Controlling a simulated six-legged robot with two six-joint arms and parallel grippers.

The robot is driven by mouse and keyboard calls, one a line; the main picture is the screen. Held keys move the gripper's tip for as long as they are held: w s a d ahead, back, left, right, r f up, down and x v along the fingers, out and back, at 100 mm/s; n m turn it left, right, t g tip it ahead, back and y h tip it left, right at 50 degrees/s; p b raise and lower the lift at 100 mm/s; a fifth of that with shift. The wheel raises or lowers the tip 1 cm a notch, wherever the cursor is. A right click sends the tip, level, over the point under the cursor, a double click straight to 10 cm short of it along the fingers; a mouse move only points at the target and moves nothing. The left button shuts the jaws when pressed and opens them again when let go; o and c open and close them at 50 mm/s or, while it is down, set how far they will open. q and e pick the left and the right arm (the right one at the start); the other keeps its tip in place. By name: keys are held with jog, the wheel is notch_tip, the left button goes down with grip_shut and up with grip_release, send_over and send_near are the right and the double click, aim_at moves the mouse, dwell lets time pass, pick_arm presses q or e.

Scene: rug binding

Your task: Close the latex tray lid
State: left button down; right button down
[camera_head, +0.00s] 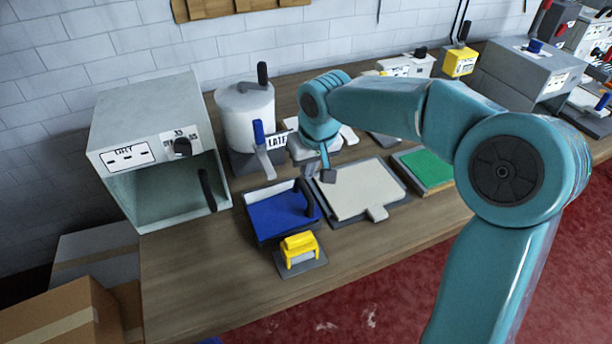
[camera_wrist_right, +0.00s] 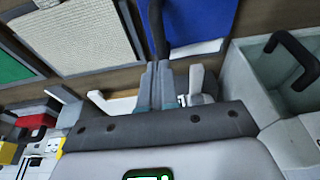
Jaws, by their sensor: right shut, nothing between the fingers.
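A shallow dark-edged tray with a flat blue surface (camera_head: 278,214) sits on the bench in front of the white LATE-labelled pot. A dark curved handle (camera_head: 307,196) stands at its right side; I cannot tell whether the blue surface is the lid or the tray's inside. My right gripper (camera_head: 327,175) is shut and empty, just above and to the right of the handle, over the edge of the pale rug board. In the right wrist view my closed fingers (camera_wrist_right: 155,88) are close to the dark handle (camera_wrist_right: 158,28) and the blue surface (camera_wrist_right: 198,22); contact is unclear. My left gripper is out of view.
The white pot (camera_head: 245,108) with a blue lever stands behind. A grey open-fronted box (camera_head: 150,110) is at left. A yellow-topped tool (camera_head: 299,250) sits in front of the tray. The pale rug panel (camera_head: 362,188) and green mat (camera_head: 430,169) lie right. The front-left bench is clear.

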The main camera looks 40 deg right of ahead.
aim_at(304, 186)
jog(key=shift+a+f, duration=0.15)
jog(key=shift+f, duration=1.5)
jog(key=shift+w, duration=0.1)
